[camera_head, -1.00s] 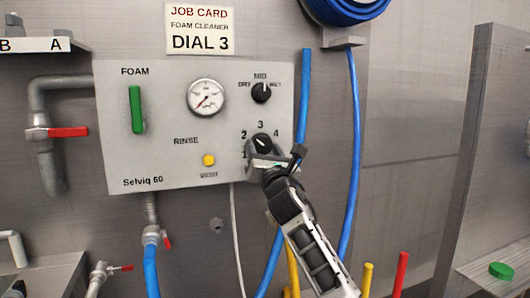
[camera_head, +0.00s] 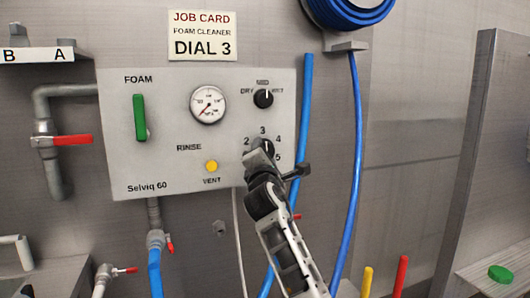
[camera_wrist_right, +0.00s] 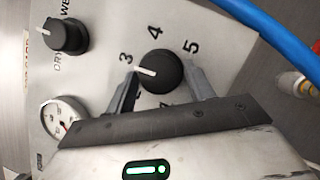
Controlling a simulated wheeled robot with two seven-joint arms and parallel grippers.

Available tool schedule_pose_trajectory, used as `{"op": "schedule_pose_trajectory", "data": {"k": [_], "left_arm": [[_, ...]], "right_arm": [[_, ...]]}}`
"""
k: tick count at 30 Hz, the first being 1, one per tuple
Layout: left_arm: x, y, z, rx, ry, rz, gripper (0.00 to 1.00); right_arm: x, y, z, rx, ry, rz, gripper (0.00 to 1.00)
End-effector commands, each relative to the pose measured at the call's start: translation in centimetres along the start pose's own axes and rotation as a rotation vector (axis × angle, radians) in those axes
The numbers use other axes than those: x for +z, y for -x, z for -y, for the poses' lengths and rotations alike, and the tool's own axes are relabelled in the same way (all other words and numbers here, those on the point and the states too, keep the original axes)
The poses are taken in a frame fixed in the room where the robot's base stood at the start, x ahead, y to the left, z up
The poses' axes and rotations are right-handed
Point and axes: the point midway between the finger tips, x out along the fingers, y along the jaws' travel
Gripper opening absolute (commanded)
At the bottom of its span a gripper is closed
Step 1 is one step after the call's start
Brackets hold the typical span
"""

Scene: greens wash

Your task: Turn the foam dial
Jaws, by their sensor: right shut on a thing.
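The foam dial (camera_head: 267,147) is a round black knob with a white pointer line, low on the right of the grey Selviq 60 panel (camera_head: 165,165). Numbers ring it. My right gripper (camera_head: 262,150) covers part of it in the head view. In the right wrist view the dial (camera_wrist_right: 160,72) sits between the two fingers of my right gripper (camera_wrist_right: 162,88), which is shut on it. The pointer there points close to the 3. The job card (camera_head: 202,36) reads "FOAM CLEANER DIAL 3". My left gripper is not in view.
A smaller black DRY/MID/WET knob (camera_head: 263,98) is above the dial. A gauge (camera_head: 208,104), a yellow vent button (camera_head: 211,166) and a green handle (camera_head: 140,117) share the panel. A blue hose (camera_head: 354,170) hangs right of it.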

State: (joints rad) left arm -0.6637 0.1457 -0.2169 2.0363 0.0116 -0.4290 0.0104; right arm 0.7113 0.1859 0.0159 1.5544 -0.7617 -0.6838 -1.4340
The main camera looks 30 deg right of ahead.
Motion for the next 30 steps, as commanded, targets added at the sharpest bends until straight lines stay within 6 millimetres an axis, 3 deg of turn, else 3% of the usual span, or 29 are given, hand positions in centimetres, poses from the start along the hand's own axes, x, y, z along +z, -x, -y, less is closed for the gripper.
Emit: {"op": "schedule_pose_trajectory", "data": {"k": [20, 21, 30], "left_arm": [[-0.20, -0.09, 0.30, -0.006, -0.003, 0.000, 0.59], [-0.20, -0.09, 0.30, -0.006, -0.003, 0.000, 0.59], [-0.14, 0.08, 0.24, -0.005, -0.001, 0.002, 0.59]], "right_arm": [[0.02, -0.02, 0.00, -0.023, -0.051, 0.000, 0.30], [0.03, -0.02, -0.01, -0.023, -0.051, 0.000, 0.64], [0.01, 0.05, -0.03, -0.022, -0.051, 0.000, 0.65]]}}
